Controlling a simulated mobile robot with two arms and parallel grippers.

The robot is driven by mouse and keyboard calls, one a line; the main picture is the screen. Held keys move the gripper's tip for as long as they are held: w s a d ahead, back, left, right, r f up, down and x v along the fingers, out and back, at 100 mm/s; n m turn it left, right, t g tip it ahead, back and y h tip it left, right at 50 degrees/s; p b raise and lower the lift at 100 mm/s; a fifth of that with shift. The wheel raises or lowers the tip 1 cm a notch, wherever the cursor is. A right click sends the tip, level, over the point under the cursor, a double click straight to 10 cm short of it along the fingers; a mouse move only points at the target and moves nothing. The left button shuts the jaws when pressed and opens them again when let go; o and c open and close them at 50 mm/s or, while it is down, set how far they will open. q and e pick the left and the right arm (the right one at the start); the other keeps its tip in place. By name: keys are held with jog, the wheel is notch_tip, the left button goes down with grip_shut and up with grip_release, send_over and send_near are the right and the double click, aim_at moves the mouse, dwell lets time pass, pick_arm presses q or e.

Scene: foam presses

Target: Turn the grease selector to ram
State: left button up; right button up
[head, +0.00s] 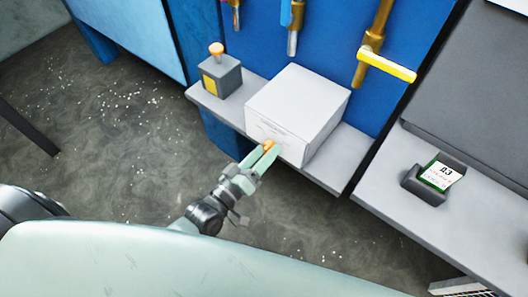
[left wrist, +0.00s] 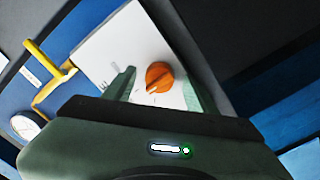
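The grease selector is a white box (head: 297,100) on a grey shelf, with an orange knob (head: 268,145) on its front face. In the left wrist view the knob (left wrist: 160,74) shows a white pointer mark towards its lower left edge. Small dark markings lie on the white face (left wrist: 118,52) around it, too small to read. My left gripper (head: 264,157) is at the box's front. Its two green fingers stand on either side of the knob, open, with a visible gap to it in the wrist view. My right gripper is not in view.
A dark grey box with an orange button (head: 221,76) stands left of the selector on the shelf (head: 338,160). A yellow handle (head: 386,64) and pipes are on the blue panel above. A holder with a green-and-white tag (head: 440,174) sits on the right counter. The floor is clear.

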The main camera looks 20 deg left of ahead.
pick_arm(q)
jog(key=shift+s, duration=0.1)
jog(key=b+v, duration=0.1)
jog(key=v, duration=0.6)
jog(key=shift+s+a, duration=0.15)
jog(key=shift+s, duration=0.1)
dwell(0.4)
jog(key=s+a+f+m+g+y, duration=0.1)
jog(key=s+a+f+g, duration=0.15)
jog(key=f, duration=0.85)
jog(key=s+a+f+m+g+y, duration=0.2)
jog(key=s+f+g, duration=0.15)
jog(key=f, duration=0.75)
jog(key=s+a+f+m+g+y, duration=0.1)
jog(key=s+a+f+g, duration=0.15)
jog(key=f, duration=0.85)
jog(key=s+f+m+g+y, duration=0.1)
jog(key=s+f+g, duration=0.2)
jog(key=s+f, duration=0.4)
jog(key=s+f+m+g+y, duration=0.1)
jog(key=s+f+g, duration=0.3)
jog(key=s, duration=1)
notch_tip(320, 180, down, 3)
jog(key=shift+s+a+r+m, duration=0.15)
jog(key=shift+s+a+m, duration=0.15)
jog(key=shift+m, duration=0.4)
